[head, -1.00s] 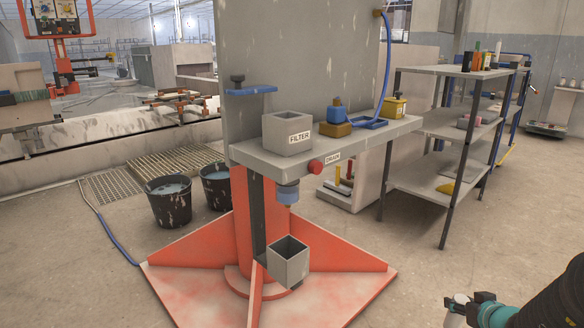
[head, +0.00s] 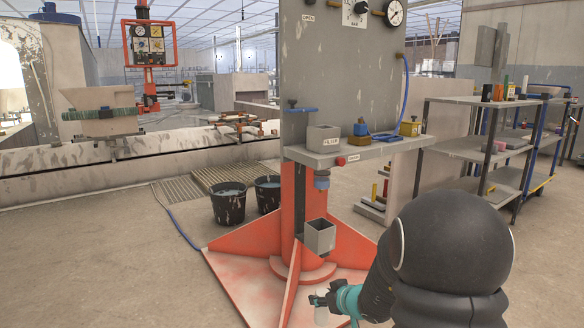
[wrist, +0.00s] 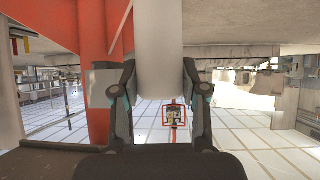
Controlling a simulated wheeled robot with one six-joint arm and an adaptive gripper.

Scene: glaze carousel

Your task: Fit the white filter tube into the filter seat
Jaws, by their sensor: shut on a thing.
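The white filter tube (wrist: 161,40) is between the two fingers of my gripper (wrist: 158,84) in the wrist view, and the fingers are shut on it. In the head view my gripper (head: 319,300) is low, in front of the orange stand base, with the pale tube (head: 321,316) partly showing at it. A grey open-topped box labelled FILTER (head: 324,141) stands on the stand's shelf, above and apart from my gripper. I cannot tell whether this box is the seat itself. The tube's far end is out of the wrist view.
Under the shelf (head: 365,150) hangs a blue-grey cylinder (head: 321,180), with an open grey box (head: 320,238) below it. The orange base fins (head: 245,238) spread across the floor. Two black buckets (head: 228,204) stand at left; a shelf rack (head: 482,150) stands at right.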

